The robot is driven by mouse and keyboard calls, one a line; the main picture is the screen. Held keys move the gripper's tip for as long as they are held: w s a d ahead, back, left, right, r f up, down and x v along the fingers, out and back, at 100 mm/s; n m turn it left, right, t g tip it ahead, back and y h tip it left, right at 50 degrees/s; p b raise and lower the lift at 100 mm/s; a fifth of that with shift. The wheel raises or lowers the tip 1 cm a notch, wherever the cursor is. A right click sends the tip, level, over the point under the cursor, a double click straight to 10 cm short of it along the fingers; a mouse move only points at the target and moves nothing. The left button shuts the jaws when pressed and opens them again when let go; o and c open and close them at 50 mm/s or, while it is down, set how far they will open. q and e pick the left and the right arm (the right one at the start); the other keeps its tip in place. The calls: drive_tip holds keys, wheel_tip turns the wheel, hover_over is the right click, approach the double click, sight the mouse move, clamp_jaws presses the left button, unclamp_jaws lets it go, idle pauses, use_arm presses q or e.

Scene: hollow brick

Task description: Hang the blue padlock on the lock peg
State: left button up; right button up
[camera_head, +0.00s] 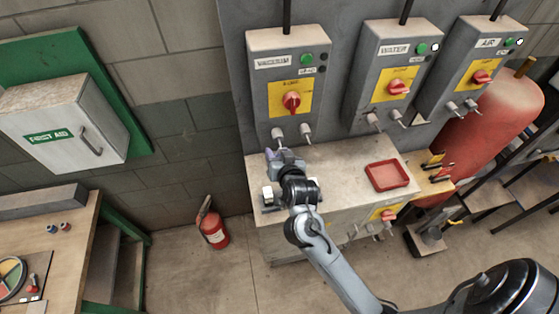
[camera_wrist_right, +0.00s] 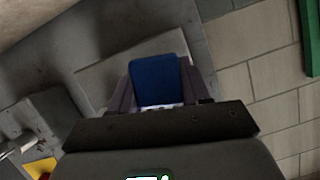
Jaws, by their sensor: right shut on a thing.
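The blue padlock (camera_wrist_right: 158,80) sits between the two fingers of my right gripper (camera_wrist_right: 160,92), which is shut on it. Its blue body shows in the right wrist view; its shackle is hidden. In the head view my right gripper (camera_head: 272,157) is in front of the wall, just below the VACUUM box (camera_head: 272,68); the padlock cannot be made out there. Two pegs, left (camera_head: 278,134) and right (camera_head: 306,131), stick out under this box, slightly above the gripper in the picture. Which one is the lock peg I cannot tell. My left gripper is not in view.
The WATER box (camera_head: 387,75) and AIR box (camera_head: 468,70) hang to the right, also with pegs below. A red tray (camera_head: 387,187) lies on the pale cabinet top (camera_head: 345,163). A red extinguisher (camera_head: 214,232) stands on the floor; a wooden bench (camera_head: 72,255) is at left.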

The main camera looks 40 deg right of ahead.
drive_tip(key=x, duration=0.1)
drive_tip(key=b+x, duration=0.1)
drive_tip(key=x, duration=0.1)
drive_tip(key=shift+d+r, duration=0.15)
drive_tip(key=shift+r, duration=0.1)
drive_tip(key=shift+w+f, duration=0.1)
idle(0.5)
drive_tip(key=o, duration=1.1)
drive_tip(key=shift+o, duration=0.2)
